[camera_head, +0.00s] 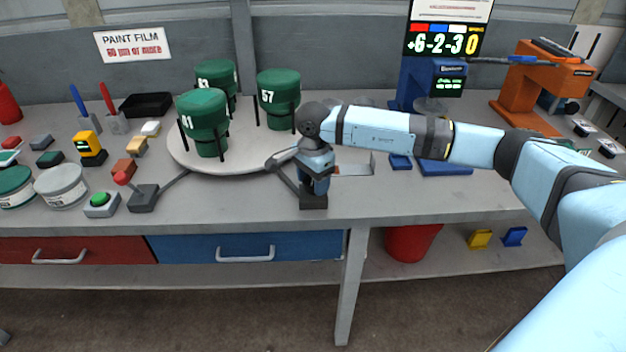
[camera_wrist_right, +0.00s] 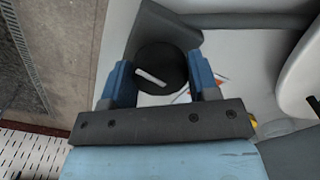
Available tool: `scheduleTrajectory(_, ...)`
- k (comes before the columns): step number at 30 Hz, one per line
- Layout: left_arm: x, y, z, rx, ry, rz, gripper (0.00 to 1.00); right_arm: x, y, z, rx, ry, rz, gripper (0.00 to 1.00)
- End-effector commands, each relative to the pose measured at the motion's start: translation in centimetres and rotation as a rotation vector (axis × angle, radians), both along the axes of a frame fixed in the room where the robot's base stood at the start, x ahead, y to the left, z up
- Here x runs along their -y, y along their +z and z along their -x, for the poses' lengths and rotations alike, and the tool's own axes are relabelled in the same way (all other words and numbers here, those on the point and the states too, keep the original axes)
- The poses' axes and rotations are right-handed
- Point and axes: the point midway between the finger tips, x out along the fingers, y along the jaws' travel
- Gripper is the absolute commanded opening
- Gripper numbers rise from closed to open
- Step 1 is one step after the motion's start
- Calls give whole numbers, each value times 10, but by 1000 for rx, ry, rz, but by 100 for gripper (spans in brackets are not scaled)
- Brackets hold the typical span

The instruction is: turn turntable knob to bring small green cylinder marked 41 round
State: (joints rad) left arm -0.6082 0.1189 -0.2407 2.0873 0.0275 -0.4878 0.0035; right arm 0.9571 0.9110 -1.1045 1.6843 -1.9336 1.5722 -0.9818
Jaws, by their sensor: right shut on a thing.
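A round white turntable (camera_head: 245,160) on the bench carries three dark green cylinders on thin black legs. The front-left cylinder (camera_head: 203,112) has a white number that looks like 41. A second cylinder (camera_head: 217,74) stands behind it, its number partly hidden and hard to read. The third cylinder (camera_head: 279,92), at the right, reads 57. My right gripper (camera_head: 314,180) points down at the turntable's front right. The knob is hidden in the head view.
A blue stand (camera_head: 432,82) and an orange machine (camera_head: 545,85) stand at the right. The bench's front edge is close to my gripper.

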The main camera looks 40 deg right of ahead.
Motion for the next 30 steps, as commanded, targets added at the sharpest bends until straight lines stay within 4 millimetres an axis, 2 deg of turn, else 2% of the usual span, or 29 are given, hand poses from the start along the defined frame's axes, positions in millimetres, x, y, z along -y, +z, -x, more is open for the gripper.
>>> scheduleTrajectory(20,-3,-1,1,1,-7,-11,0,0,1,0,2,20,1,31)
scheduleTrajectory(21,-3,-1,1,2,-7,-11,0,0,1,0,2,20,1,62)
scheduleTrajectory(23,-3,-1,1,2,-7,-10,0,0,1,0,1,20,1,76)
scheduleTrajectory(24,-2,-1,0,2,-6,-9,0,0,1,0,1,20,1,80)
scheduleTrajectory(30,-1,-1,0,2,-4,-6,0,0,0,0,1,21,0,80)
